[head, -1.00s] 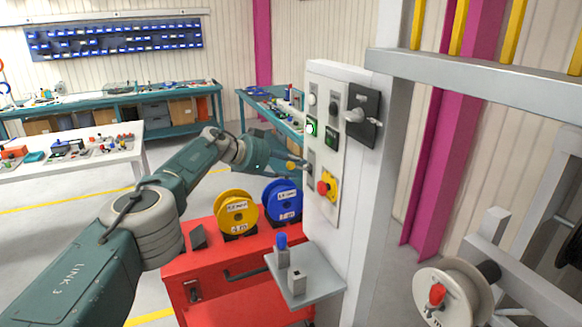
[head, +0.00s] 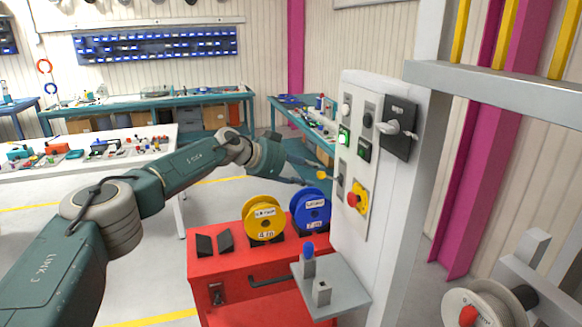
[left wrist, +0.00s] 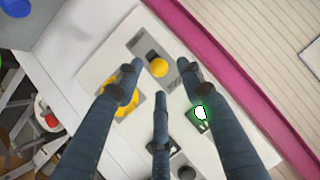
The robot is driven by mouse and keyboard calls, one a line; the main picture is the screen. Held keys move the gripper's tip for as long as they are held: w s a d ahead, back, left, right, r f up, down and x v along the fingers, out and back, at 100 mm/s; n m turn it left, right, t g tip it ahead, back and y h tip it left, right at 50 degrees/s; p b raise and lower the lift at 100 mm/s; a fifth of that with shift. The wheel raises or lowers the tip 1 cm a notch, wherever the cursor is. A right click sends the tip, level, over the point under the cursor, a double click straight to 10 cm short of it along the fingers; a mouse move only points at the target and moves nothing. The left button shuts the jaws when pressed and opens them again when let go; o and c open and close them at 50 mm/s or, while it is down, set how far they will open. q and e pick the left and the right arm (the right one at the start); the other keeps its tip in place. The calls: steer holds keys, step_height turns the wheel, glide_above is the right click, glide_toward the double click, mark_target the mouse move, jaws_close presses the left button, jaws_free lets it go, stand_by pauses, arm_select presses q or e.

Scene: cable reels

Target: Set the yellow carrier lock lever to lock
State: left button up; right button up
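The yellow carrier lock lever shows as a yellow ball knob (head: 321,175) standing out from the white control panel (head: 352,130). In the left wrist view the knob (left wrist: 158,67) sits on a grey plate (left wrist: 140,45) with a dark slot. My left gripper (head: 318,174) is at the panel's left side, its fingers pointing at the panel around the knob. In the left wrist view the left gripper's three fingers (left wrist: 160,78) are spread, with the knob between the tips and no visible grip on it. Lettering on the plate is unreadable. My right gripper is not in view.
Close by on the panel are a lit green button (head: 344,136), a red stop knob on yellow (head: 356,198) and a black rotary switch (head: 398,128). Below are a grey shelf (head: 345,287) and a red cabinet (head: 215,262) carrying yellow (head: 264,217) and blue (head: 310,208) reels.

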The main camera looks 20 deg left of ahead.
arm_select(q)
steer(key=v, duration=0.7)
stand_by(0.3)
